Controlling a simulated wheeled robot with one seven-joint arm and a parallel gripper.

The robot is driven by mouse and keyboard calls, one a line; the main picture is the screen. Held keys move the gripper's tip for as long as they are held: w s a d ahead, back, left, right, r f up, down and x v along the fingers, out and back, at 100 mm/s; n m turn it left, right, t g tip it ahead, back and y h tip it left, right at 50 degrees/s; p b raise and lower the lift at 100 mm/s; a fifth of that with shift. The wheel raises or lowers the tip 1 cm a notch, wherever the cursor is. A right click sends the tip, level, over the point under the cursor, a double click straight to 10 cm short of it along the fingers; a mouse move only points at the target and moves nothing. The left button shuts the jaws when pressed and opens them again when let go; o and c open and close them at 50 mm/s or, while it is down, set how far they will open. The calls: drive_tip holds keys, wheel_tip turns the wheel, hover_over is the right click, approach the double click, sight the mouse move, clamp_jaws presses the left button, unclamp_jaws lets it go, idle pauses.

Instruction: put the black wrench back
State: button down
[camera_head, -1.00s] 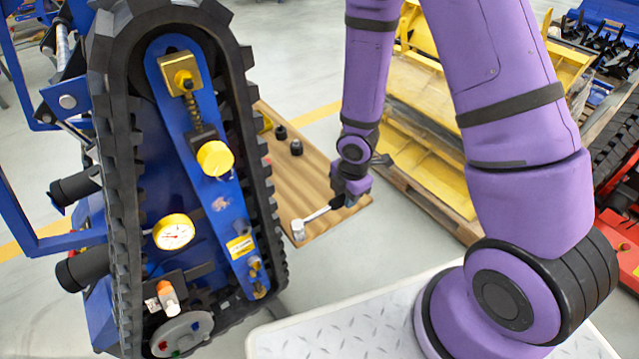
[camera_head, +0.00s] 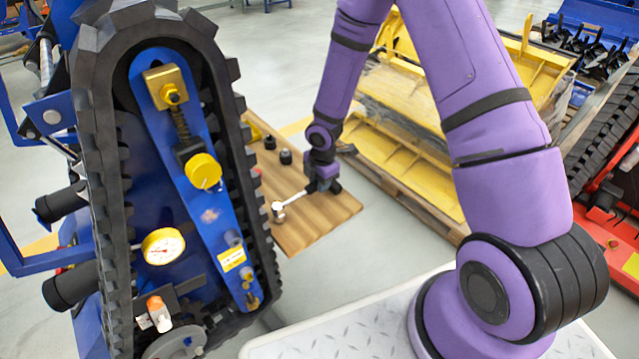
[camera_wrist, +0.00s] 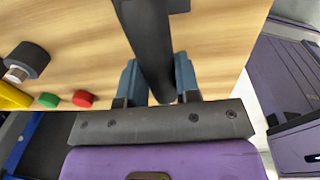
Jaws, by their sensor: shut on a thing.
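My gripper (camera_head: 318,187) is over the wooden board in the head view, beside the tracked carrier. In the wrist view its blue-grey fingers (camera_wrist: 160,88) are shut on a dark bar, the black wrench (camera_wrist: 150,45). The wrench slants up between the fingers, and its far end leaves the top of the picture. In the head view a bright, shiny end (camera_head: 279,211) sticks out to the lower left of my gripper. I cannot tell whether the tool touches the board.
The wooden board (camera_head: 325,215) bears black knobs (camera_head: 286,156). The wrist view shows a black knob (camera_wrist: 27,62), a green piece (camera_wrist: 49,100) and a red piece (camera_wrist: 83,99). The tracked carrier (camera_head: 180,150) stands close at left. Yellow parts (camera_head: 400,150) lie on a pallet behind.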

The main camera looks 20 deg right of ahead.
drive_tip(key=shift+f, duration=0.45)
drive_tip(key=c, duration=0.8)
unclamp_jaws()
